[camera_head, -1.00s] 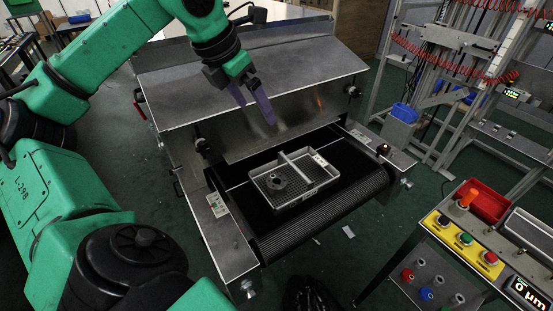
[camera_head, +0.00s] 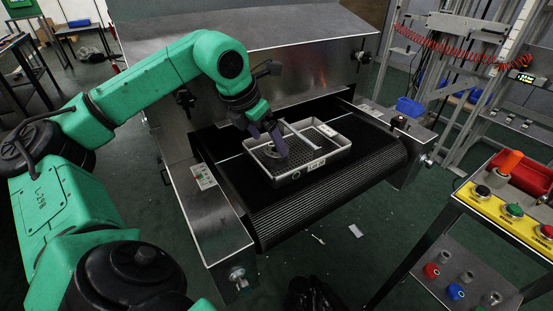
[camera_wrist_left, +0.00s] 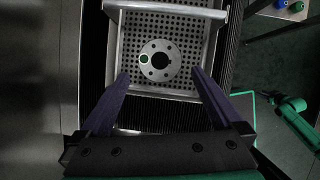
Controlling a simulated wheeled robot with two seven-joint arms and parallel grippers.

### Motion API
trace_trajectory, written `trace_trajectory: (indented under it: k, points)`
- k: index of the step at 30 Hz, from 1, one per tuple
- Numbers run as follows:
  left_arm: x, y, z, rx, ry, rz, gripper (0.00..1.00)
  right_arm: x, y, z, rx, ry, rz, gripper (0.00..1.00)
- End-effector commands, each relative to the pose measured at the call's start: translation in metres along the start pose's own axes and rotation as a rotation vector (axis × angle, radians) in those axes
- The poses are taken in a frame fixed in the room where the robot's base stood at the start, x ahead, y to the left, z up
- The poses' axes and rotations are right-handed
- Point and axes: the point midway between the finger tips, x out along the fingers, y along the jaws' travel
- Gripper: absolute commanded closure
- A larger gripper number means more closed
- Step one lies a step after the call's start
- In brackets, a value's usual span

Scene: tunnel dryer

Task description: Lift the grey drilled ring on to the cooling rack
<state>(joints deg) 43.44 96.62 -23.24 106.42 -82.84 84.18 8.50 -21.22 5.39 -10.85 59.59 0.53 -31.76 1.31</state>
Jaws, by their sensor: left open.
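The grey drilled ring (camera_wrist_left: 159,60) lies flat in the perforated tray (camera_wrist_left: 174,95) in the left wrist view, with a dark centre hole and small holes around it. One small hole looks green-rimmed. In the head view the ring (camera_head: 273,151) is mostly hidden behind my fingers. The tray (camera_head: 318,163) sits on the dryer's belt. My left gripper (camera_head: 270,143) is open and points down over the ring's compartment. In the left wrist view its purple fingers (camera_wrist_left: 162,85) stand apart on either side, short of the ring. My right gripper and the cooling rack are not identifiable.
The dark conveyor belt (camera_head: 350,177) leads out of the steel dryer housing (camera_head: 300,75), whose hood rises behind the tray. A crossbar (camera_head: 299,134) divides the tray. A button console (camera_head: 505,205) with a red bin (camera_head: 526,177) stands at right. A metal frame stands behind it.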

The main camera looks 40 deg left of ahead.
Motion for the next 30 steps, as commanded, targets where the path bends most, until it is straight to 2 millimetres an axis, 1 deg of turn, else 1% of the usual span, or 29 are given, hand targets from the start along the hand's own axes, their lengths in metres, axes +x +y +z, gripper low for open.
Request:
trace_trajectory:
  k: [2, 5, 7, 9, 10, 12, 17, 18, 20, 21, 23, 24, 25, 26, 30]
  points:
    - [0.009, -0.001, 0.001, 0.0, 0.001, -0.002, 0.0, -0.001, 0.0, 0.0, 0.001, -0.001, 0.0, 0.61]
    - [0.023, -0.002, 0.004, 0.001, 0.001, -0.004, 0.0, -0.001, 0.0, 0.005, -0.001, -0.004, 0.001, 0.61]
    - [0.038, -0.002, 0.008, -0.001, 0.002, -0.006, 0.0, 0.0, 0.0, 0.009, -0.004, -0.004, 0.001, 0.61]
    - [0.051, -0.001, 0.007, -0.001, 0.001, -0.002, 0.0, 0.001, 0.0, 0.007, -0.003, -0.001, 0.001, 0.61]
    - [0.055, -0.001, 0.007, -0.001, 0.002, -0.002, 0.0, 0.001, 0.0, 0.007, -0.003, -0.001, 0.001, 0.61]
    - [0.06, -0.001, 0.007, -0.001, 0.0, 0.0, 0.0, 0.001, 0.0, 0.006, -0.003, -0.002, 0.001, 0.61]
    - [0.06, -0.001, 0.007, -0.001, -0.001, 0.0, 0.0, 0.001, 0.0, 0.006, -0.003, -0.002, 0.001, 0.61]
    - [0.06, -0.001, 0.007, -0.001, 0.0, 0.0, 0.08, 0.001, 0.0, 0.006, -0.003, -0.002, 0.001, 0.61]
    - [0.059, -0.001, 0.007, -0.001, 0.0, 0.0, 0.31, 0.001, 0.0, 0.006, -0.003, -0.002, 0.001, 0.61]
    - [0.059, -0.001, 0.007, -0.001, 0.0, 0.0, 0.46, 0.001, 0.0, 0.006, -0.003, -0.002, 0.001, 0.61]
    - [0.059, -0.001, 0.007, -0.001, 0.0, 0.0, 0.69, 0.001, 0.0, 0.006, -0.003, -0.002, 0.001, 0.61]
    - [0.059, -0.001, 0.007, -0.001, 0.0, 0.0, 0.84, 0.001, 0.001, 0.006, -0.003, -0.002, 0.001, 0.61]
    - [0.059, -0.001, 0.007, -0.001, 0.0, 0.0, 0.96, 0.001, 0.001, 0.006, -0.003, -0.002, 0.001, 0.61]
    - [0.059, -0.001, 0.007, -0.001, 0.0, 0.0, 1.0, 0.001, 0.001, 0.006, -0.003, -0.002, 0.001, 0.61]
    - [0.058, -0.001, 0.008, -0.001, -0.005, 0.0, 1.0, 0.001, 0.001, 0.006, -0.003, -0.002, 0.001, 0.61]
